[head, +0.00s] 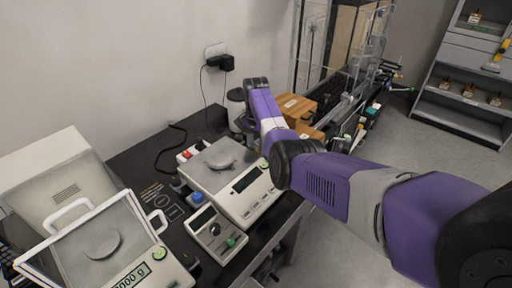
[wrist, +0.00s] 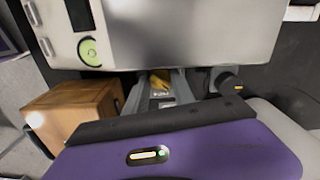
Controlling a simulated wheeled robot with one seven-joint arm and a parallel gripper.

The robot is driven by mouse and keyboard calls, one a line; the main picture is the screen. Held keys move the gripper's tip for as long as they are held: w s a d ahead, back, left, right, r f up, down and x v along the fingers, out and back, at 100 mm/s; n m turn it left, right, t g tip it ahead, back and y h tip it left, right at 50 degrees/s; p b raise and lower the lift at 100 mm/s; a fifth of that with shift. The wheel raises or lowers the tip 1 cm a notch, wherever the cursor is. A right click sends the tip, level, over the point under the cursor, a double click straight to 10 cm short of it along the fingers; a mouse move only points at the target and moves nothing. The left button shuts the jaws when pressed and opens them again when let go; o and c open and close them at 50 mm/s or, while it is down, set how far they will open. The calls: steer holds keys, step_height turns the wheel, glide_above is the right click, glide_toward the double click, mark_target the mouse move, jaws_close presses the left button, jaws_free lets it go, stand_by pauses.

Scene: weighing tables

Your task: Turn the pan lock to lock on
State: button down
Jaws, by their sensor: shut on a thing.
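The white balance with a round pan (head: 222,155) stands on the black table, and its side fills the top of the wrist view (wrist: 190,35). My gripper (wrist: 160,88) is at the lower edge of that side, with its two grey fingers closed around a small yellow piece (wrist: 160,80). This piece appears to be the pan lock, but most of it is hidden between the fingers and under the housing. I cannot read its lock position. In the head view my purple arm reaches to the balance's far right side, and the fingertips are hidden.
Wooden boxes (head: 296,107) stand behind my arm; one shows beside my gripper in the wrist view (wrist: 70,112). A dark knob (wrist: 224,80) is right of the fingers. A small meter (head: 215,234) and another balance (head: 100,243) stand front left. Open floor lies right.

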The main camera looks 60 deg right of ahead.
mark_target(256, 149)
steer(key=shift+n, duration=1.2)
steer(key=c, duration=1.1)
jaws_free()
steer(key=shift+o, duration=0.2)
steer(key=shift+r, duration=0.15)
step_height(256, 149, up, 8)
steer(key=p, duration=0.7)
steer(key=shift+c, duration=0.4)
